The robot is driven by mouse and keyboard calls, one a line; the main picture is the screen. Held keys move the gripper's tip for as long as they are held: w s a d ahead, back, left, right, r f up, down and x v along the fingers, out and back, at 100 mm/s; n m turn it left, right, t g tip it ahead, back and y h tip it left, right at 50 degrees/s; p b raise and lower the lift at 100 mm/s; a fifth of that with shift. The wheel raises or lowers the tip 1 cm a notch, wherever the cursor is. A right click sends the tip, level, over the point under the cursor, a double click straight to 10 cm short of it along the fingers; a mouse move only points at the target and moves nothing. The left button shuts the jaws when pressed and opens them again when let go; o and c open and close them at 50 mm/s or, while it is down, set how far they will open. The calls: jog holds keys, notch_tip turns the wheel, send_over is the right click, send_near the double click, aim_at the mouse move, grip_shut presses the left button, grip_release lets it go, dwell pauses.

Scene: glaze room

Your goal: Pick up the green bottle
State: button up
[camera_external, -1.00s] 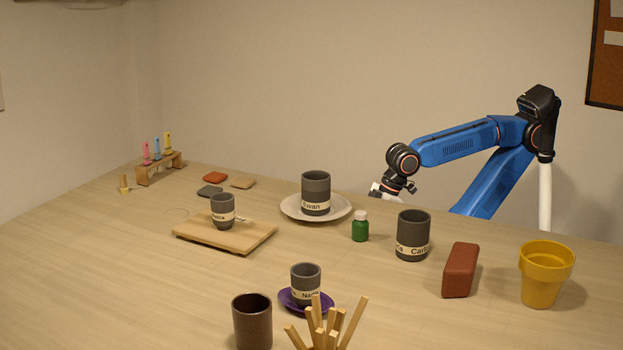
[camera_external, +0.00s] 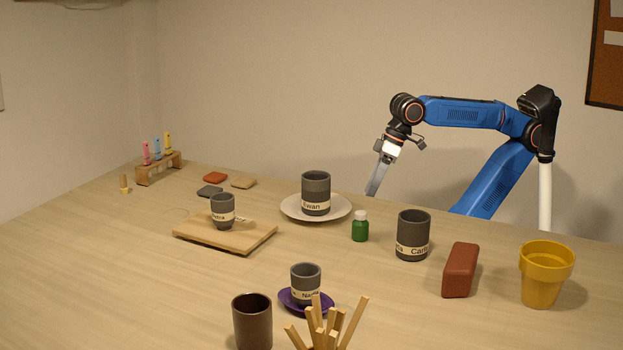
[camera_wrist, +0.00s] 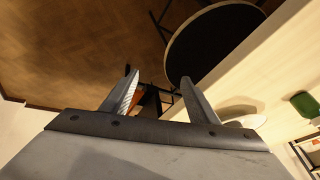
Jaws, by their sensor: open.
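The small green bottle (camera_external: 360,229) with a white cap stands upright on the table, between the white plate (camera_external: 338,214) and a dark grey labelled cup (camera_external: 413,236). My gripper (camera_external: 374,185) is above and behind it at the table's far edge, pointing down, clear of the bottle. In the wrist view my gripper's two fingers (camera_wrist: 158,82) are apart with nothing held between them. A dark green shape (camera_wrist: 305,104) at the right edge of that view may be the bottle; I cannot tell for sure.
A grey cup (camera_external: 316,192) stands on the plate. A red-brown block (camera_external: 460,270) and yellow pot (camera_external: 542,275) stand right. Another cup (camera_external: 305,282) on a purple saucer, a brown cup (camera_external: 252,322) and wooden sticks (camera_external: 330,328) stand in front. Bare table lies around the bottle's front.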

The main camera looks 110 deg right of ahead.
jog(key=w+a+r+m+g, duration=0.1)
jog(key=w+a+r+m, duration=0.2)
jog(key=r, duration=0.8)
notch_tip(320, 180, up, 10)
jog(key=m+g, duration=0.4)
jog(key=m, duration=0.5)
send_over(362, 219)
jog(key=d, duration=0.1)
notch_tip(362, 219, down, 12)
jog(key=shift+r, duration=0.25)
jog(key=shift+s+d+f, duration=0.1)
jog(key=shift+s+f, duration=0.05)
jog(key=shift+f, duration=1.25)
jog(key=shift+s+f, duration=0.1)
jog(key=shift+f, duration=1.3)
jog(key=c, duration=1.1)
